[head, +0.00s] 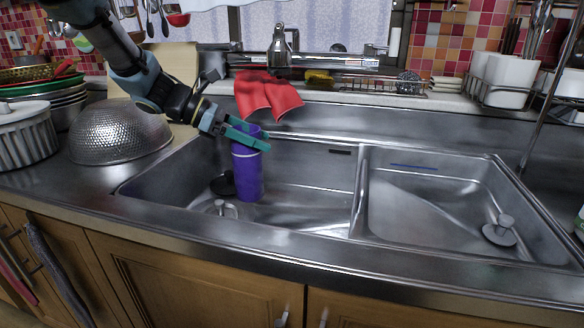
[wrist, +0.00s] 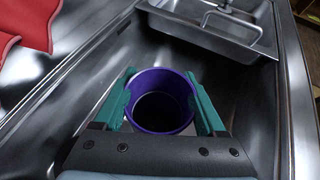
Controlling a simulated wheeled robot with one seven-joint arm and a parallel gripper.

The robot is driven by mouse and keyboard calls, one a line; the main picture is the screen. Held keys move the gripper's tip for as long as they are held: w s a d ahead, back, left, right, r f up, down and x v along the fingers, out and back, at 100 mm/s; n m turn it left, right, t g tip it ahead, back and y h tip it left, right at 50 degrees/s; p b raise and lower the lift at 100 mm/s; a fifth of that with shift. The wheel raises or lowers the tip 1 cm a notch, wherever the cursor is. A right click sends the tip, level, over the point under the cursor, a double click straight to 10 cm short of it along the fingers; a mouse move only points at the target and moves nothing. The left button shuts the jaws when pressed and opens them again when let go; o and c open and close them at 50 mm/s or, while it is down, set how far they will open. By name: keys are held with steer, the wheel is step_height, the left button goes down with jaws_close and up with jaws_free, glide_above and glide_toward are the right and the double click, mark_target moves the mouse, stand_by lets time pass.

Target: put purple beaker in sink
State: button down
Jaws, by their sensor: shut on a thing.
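The purple beaker (head: 247,170) is upright in the left basin of the steel sink (head: 310,205) in the head view. My gripper (head: 255,138) is at its top, with the teal fingers on either side of the rim. In the wrist view the beaker (wrist: 160,100) shows from above, open and empty-looking, between the two fingers of my gripper (wrist: 162,108), which is shut on it. The beaker's base appears at or close to the basin floor; I cannot tell whether it touches.
A dark drain (head: 223,185) lies left of the beaker. A divider (head: 358,200) separates the right basin, which holds a metal stopper (head: 500,230).

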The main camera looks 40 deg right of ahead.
steer(key=s+d, duration=0.5)
steer(key=d, duration=0.2)
step_height(320, 180, down, 7)
steer(key=shift+w+a, duration=0.2)
steer(key=shift+a, duration=0.05)
jaws_free()
steer(key=shift+f, duration=0.1)
steer(key=v, duration=1.2)
